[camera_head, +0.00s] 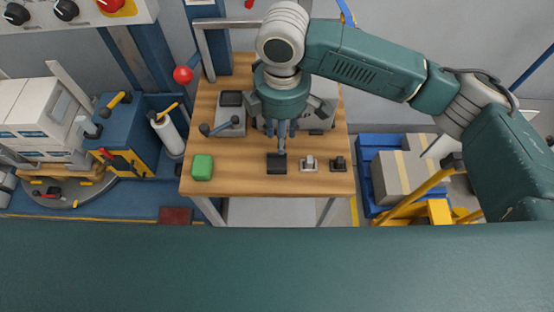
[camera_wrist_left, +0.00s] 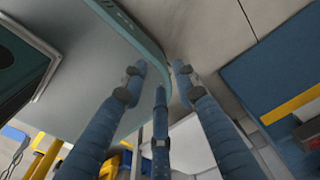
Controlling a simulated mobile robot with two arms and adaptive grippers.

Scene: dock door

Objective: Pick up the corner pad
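Four small items lie in a row along the front of the wooden workbench (camera_head: 240,184): a green rounded block (camera_head: 202,167), a dark block (camera_head: 277,168), a small grey fitting (camera_head: 309,164) and a small dark fitting (camera_head: 338,164). I cannot tell for sure which is the corner pad. My right gripper (camera_head: 281,145) points down over the bench, its fingers just above or behind the dark block; contact and finger opening are unclear. My left gripper (camera_wrist_left: 158,78) shows only in the left wrist view, three blue fingers apart with nothing between them.
A grey device with a lever (camera_head: 231,118) stands on the bench behind the row. A red ball knob (camera_head: 183,75) rises at the bench's left. White boxes (camera_head: 45,108) and a blue cabinet (camera_head: 128,128) stand left. A blue crate with cartons (camera_head: 403,172) stands right.

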